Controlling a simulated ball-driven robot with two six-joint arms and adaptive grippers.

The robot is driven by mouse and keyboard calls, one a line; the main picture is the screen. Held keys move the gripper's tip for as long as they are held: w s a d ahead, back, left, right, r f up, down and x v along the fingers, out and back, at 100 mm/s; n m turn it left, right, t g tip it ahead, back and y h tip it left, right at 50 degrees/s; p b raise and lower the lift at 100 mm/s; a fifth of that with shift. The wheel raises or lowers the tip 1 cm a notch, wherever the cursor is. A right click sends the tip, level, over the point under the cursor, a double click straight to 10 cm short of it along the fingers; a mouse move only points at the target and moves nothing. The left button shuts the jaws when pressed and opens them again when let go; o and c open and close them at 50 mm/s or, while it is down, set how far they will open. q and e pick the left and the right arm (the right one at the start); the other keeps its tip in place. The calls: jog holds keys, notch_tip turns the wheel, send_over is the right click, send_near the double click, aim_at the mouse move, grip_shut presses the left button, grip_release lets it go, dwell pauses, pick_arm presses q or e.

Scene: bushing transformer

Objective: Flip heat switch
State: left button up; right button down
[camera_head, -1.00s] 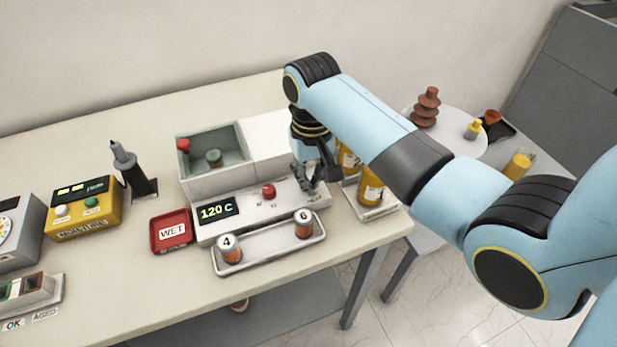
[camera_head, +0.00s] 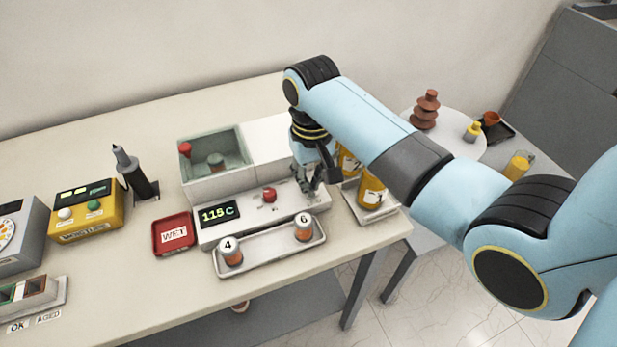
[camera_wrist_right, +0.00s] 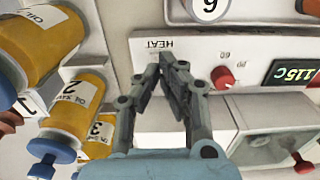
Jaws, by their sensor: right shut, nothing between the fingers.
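The heater unit (camera_head: 255,213) has a display (camera_head: 219,214) reading 115 C and a red knob (camera_head: 269,195) on its panel. In the right wrist view the HEAT label (camera_wrist_right: 158,43) is on that panel, upside down, with the display (camera_wrist_right: 293,72) and the red knob (camera_wrist_right: 222,77) to its right. My right gripper (camera_head: 312,192) is shut and empty at the right end of the panel. In the wrist view its fingertips (camera_wrist_right: 166,62) are right by the HEAT label. The switch itself is not clearly visible; the fingers cover that spot. My left gripper is out of view.
A tray (camera_head: 272,257) with cups 4 and 6 lies in front of the heater. Yellow oil bottles (camera_head: 371,188) stand close to the right of my gripper. An open bath (camera_head: 190,170) is behind. A red WET tray (camera_head: 173,249) is at left.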

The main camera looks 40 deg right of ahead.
jog(key=shift+r+p, duration=0.3)
jog(key=shift+r, duration=2.45)
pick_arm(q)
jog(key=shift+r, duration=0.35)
